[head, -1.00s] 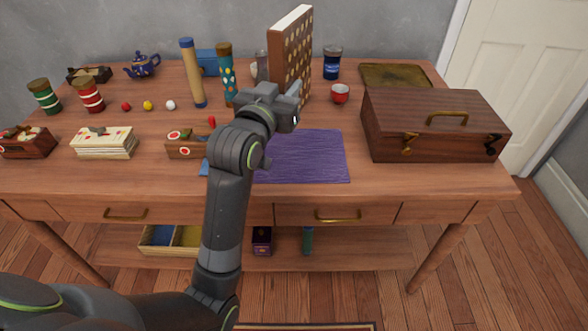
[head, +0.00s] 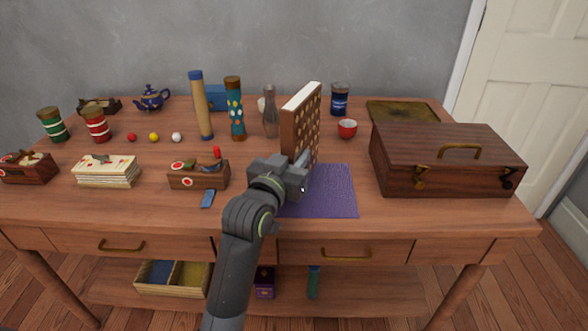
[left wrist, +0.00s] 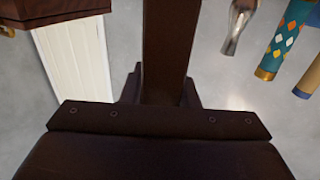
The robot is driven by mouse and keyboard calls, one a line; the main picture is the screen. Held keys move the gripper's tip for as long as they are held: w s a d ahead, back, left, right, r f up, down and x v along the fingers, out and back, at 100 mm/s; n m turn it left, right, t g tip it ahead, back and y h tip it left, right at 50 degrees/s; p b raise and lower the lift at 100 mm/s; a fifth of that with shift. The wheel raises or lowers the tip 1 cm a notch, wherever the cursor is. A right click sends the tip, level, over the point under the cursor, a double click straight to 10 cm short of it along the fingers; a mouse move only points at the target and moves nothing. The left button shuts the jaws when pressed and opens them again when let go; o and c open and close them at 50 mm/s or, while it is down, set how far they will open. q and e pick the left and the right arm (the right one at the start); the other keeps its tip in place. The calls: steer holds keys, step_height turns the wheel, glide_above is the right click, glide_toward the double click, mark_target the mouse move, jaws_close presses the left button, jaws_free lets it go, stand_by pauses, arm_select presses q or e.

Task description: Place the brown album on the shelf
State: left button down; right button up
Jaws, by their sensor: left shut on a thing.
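The brown album (head: 302,127) stands upright with a gold-dotted cover and pale page edges on top. My left gripper (head: 299,176) is shut on its lower part, near the back edge of the purple mat (head: 330,195). I cannot tell whether the album touches the table. In the left wrist view the album (left wrist: 170,45) shows as a dark brown strip rising between the jaws. The shelf (head: 346,292) is the low wooden board under the table. My right gripper is not in view.
On the shelf are a divided tray (head: 170,291), a purple box (head: 264,283) and a green cylinder (head: 313,282). A wooden case (head: 445,160) stands right of the mat. Drawers front the table.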

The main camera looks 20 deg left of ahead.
arm_select(q)
steer(key=shift+f, duration=1.15)
steer(key=shift+f+b, duration=0.3)
steer(key=c, duration=1.6)
jaws_free()
steer(key=shift+f, duration=0.2)
steer(key=o, duration=0.5)
